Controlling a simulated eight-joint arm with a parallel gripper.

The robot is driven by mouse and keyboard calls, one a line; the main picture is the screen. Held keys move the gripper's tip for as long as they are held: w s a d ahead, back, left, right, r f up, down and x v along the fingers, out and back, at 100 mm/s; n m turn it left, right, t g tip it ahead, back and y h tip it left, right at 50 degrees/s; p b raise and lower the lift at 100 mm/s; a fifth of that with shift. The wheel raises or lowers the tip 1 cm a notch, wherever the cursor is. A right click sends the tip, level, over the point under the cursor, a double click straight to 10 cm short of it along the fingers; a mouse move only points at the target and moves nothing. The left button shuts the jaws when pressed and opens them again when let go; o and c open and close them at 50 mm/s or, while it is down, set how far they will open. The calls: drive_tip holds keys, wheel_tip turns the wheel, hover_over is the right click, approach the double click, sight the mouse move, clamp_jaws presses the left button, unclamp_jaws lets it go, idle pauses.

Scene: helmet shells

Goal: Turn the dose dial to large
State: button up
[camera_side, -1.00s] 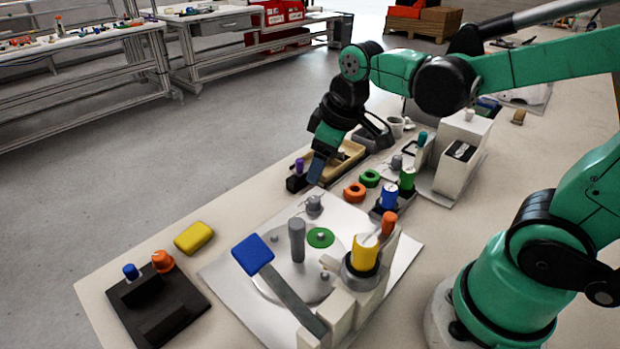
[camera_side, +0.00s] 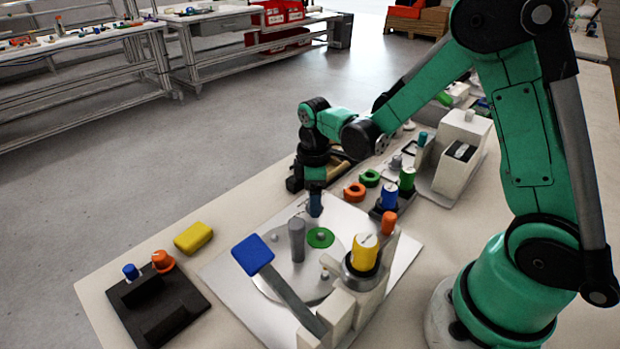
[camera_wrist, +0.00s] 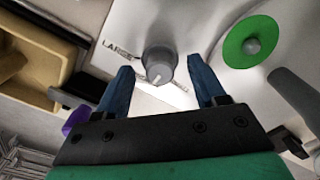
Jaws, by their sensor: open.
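The dose dial is a grey knob (camera_wrist: 159,66) with a pale pointer line, on the white plate. In the wrist view the word LARGE (camera_wrist: 117,48) is printed to its left, and another label below right is partly hidden and unreadable. My gripper (camera_wrist: 164,82) is open, with one blue finger on each side of the knob. I cannot tell whether either finger touches it. In the side view my gripper (camera_side: 315,206) points down at the plate's far corner and hides the dial.
A green disc (camera_side: 320,238) and a grey post (camera_side: 297,240) stand close to the dial. A blue-ended lever (camera_side: 252,255) and a yellow knob (camera_side: 364,252) are nearer the camera. Orange (camera_side: 355,192) and green (camera_side: 369,177) rings lie to the right. A tan tray (camera_wrist: 30,60) is beside the plate.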

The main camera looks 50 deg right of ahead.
drive_tip(key=shift+f, duration=0.25)
clamp_jaws()
drive_tip(key=shift+m, duration=0.4)
drive_tip(key=m, duration=0.5)
drive_tip(key=shift+m, duration=0.3)
drive_tip(key=m, duration=0.5)
drive_tip(key=shift+m, duration=0.4)
